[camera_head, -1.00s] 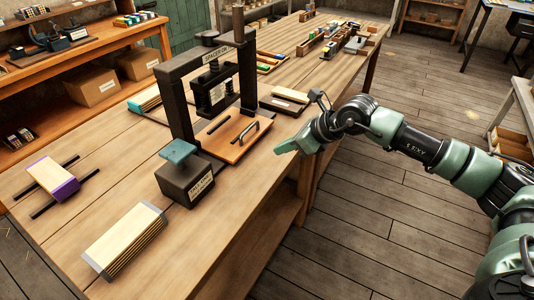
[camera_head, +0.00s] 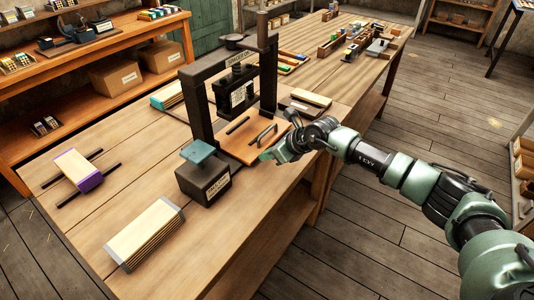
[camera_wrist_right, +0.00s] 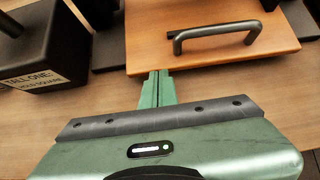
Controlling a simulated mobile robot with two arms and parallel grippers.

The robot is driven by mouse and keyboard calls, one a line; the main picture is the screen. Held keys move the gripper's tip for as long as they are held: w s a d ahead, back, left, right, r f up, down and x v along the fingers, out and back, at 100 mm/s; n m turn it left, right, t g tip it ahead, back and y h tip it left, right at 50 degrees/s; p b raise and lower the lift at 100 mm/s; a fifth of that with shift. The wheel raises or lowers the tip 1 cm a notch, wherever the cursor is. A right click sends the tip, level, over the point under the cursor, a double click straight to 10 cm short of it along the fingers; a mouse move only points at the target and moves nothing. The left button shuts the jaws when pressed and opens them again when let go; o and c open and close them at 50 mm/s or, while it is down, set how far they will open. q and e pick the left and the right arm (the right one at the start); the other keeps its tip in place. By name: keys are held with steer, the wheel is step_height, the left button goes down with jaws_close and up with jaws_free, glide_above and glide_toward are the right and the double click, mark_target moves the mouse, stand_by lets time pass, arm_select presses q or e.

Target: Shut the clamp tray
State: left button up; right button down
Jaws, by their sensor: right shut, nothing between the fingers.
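The clamp tray (camera_head: 240,144) is an orange wooden board with a dark bar handle (camera_head: 267,133). It sticks out at the front of the black press frame (camera_head: 201,110) on the workbench. In the right wrist view the tray (camera_wrist_right: 200,50) fills the top, with its handle (camera_wrist_right: 215,35) right of centre. My right gripper (camera_head: 267,155) is at the tray's front edge, below and left of the handle in the wrist view (camera_wrist_right: 156,76). Its fingers are shut and empty. Whether the fingertips touch the edge I cannot tell. My left gripper is not in view.
A page stack (camera_head: 146,233) lies at the near bench edge, and a purple-ended stack (camera_head: 76,168) lies on the left. A cream-topped block (camera_head: 306,98) lies beyond the tray.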

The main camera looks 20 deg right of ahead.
mark_target(251, 151)
steer(key=w+a+b, duration=0.2)
steer(key=w+b, duration=0.1)
steer(key=shift+w+a+f, duration=0.1)
steer(key=shift+a+f, duration=0.1)
steer(key=shift+a, duration=0.05)
steer(key=shift+w+a+r, duration=0.1)
steer(key=shift+w+r, duration=0.05)
steer(key=shift+r, duration=0.15)
